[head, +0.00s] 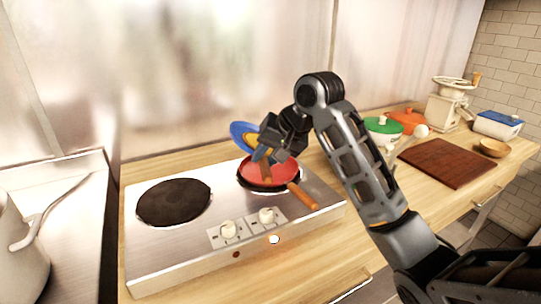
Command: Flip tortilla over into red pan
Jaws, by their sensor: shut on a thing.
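The red pan (285,174) sits on the right burner of the steel hob, its wooden handle pointing to the front right. A blue pan (239,129) is held tilted above the back left of the red pan. A tan patch (249,143) shows against the blue pan and looks like the tortilla, partly hidden by my gripper. My gripper (265,155) is over the red pan, shut on the blue pan, seemingly by its wooden handle. The fingers hide much of the grip.
The left burner (174,202) is empty. Two knobs (229,229) are at the hob's front. A cutting board (447,163), green-lidded pot (382,126), orange pot (408,119), grinder (447,105), blue-lidded box (498,124) and wooden bowl (494,147) stand right. A large pot (20,250) is left.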

